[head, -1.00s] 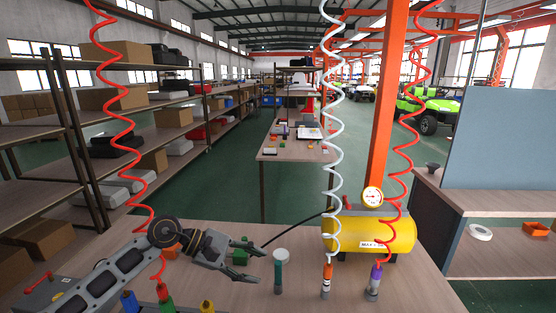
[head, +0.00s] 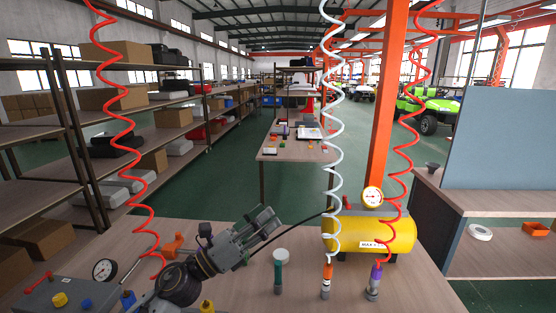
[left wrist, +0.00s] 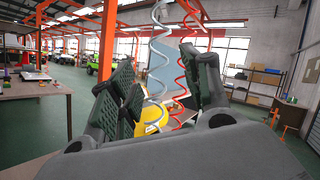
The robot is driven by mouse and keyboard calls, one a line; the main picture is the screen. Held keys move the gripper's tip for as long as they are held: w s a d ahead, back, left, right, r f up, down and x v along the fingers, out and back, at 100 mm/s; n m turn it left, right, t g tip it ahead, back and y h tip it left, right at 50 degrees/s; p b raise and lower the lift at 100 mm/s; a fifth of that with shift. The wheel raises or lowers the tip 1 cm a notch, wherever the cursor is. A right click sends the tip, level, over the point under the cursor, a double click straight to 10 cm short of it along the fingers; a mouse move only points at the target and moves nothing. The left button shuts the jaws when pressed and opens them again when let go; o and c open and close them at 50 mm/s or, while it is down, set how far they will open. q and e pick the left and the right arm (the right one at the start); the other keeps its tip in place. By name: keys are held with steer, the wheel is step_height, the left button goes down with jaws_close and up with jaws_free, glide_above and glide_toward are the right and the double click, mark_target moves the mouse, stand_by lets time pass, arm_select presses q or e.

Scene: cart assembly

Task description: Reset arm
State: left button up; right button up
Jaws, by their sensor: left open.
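My left gripper (head: 262,224) is raised above the workbench (head: 237,289), pointing up and to the right in the head view. In the left wrist view its two fingers (left wrist: 165,100) stand wide apart with nothing between them. Its arm comes in from the lower left over the bench. My right gripper shows in neither view.
A yellow air tank (head: 345,236) with a gauge (head: 372,196) stands at the bench's right. Coiled red (head: 128,140) and white (head: 333,130) hoses hang over the bench. A green-and-white cylinder (head: 280,272) stands near the front. A grey control box (head: 62,298) is at the left.

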arm_select(q)
steer(key=w+a+f+n+t+y, duration=0.25)
steer(key=a+f+n+y, duration=0.4)
steer(key=n, duration=0.55)
steer(key=w+a+f+n+t+y, duration=0.1)
steer(key=a+f+n+t+y, duration=0.25)
steer(key=a+n+y, duration=0.6)
steer(key=s+a+f+n+g+y, duration=0.1)
steer(key=s+f+n+g+y, duration=0.15)
steer(key=f+n, duration=0.35)
steer(key=s+a+f+n+g+y, duration=0.1)
steer(key=s+a+f+n+g, duration=0.2)
steer(key=f+n, duration=0.35)
steer(key=s+d+f+n+g+h, duration=0.1)
steer(key=s+f+n+g, duration=0.2)
steer(key=s+f+g, duration=0.5)
steer(key=s+f+n+g, duration=0.25)
steer(key=s+f, duration=0.25)
steer(key=s, duration=0.7)
steer(key=s+f, duration=0.3)
steer(key=f, duration=3.1)
steer(key=s+a+f, duration=0.2)
steer(key=s+f, duration=0.7)
steer(key=s, duration=0.2)
steer(key=s+a+f+g, duration=0.1)
steer(key=s+a+f, duration=0.1)
steer(key=s+f, duration=0.8)
steer(key=shift+s+f+g, duration=0.15)
steer(key=shift+s+g, duration=0.15)
steer(key=shift+s, duration=0.35)
